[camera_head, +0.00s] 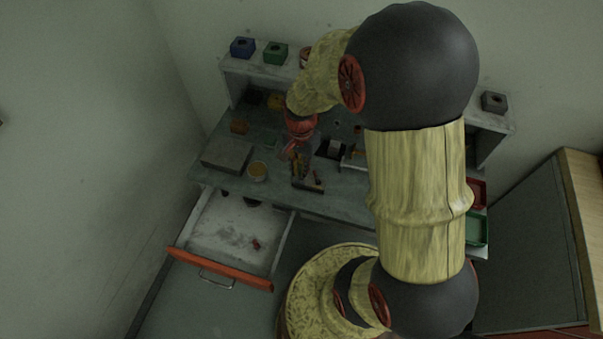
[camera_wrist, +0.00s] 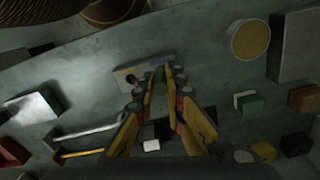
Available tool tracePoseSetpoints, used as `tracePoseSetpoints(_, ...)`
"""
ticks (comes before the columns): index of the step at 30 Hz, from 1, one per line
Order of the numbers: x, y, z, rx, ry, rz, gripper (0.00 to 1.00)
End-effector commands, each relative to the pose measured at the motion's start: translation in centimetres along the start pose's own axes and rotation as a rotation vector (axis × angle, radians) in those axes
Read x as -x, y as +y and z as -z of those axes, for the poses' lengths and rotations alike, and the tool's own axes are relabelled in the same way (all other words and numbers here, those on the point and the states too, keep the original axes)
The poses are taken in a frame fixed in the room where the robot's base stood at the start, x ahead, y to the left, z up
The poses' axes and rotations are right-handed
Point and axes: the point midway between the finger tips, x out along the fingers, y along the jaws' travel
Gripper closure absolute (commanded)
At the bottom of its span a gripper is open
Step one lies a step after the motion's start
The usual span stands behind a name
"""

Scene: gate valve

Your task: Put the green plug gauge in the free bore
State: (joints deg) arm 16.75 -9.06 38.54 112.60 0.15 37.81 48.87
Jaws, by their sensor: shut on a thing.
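My gripper (camera_wrist: 160,76) is shut on a narrow green piece (camera_wrist: 159,79), which looks like the green plug gauge; little of it shows between the fingertips. The fingertips are over a small pale grey block (camera_wrist: 141,74). The block has a dark round opening (camera_wrist: 127,79) left of the fingers. Whether the green piece touches the block or sits in a bore, I cannot tell.
A drawer (camera_head: 220,225) stands open below, with a small red thing (camera_head: 256,244) inside. A raised shelf behind carries blue (camera_head: 242,47) and green (camera_head: 275,53) blocks.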

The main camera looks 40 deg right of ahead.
Motion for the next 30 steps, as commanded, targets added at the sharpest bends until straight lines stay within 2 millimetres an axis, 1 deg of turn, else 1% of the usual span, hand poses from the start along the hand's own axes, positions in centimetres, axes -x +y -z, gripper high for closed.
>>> tracePoseSetpoints(5, -1.1, -0.3, 0.8, 0.0, 0.0, -0.001, 1.0)
tracePoseSetpoints(9, -3.2, -0.3, 0.8, 0.001, -0.002, -0.002, 1.0)
tracePoseSetpoints(12, -4.1, -0.3, 0.8, 0.001, 0.0, 0.0, 1.0)
tracePoseSetpoints(19, -4.1, -0.3, 0.8, 0.001, 0.001, 0.001, 1.0)
tracePoseSetpoints(23, -4.4, -0.3, 0.8, 0.001, 0.0, 0.0, 1.0)
tracePoseSetpoints(24, -4.5, -0.3, 0.8, 0.001, 0.0, 0.0, 0.88)
tracePoseSetpoints(30, -4.4, -0.3, 0.8, 0.001, 0.0, 0.0, 0.77)
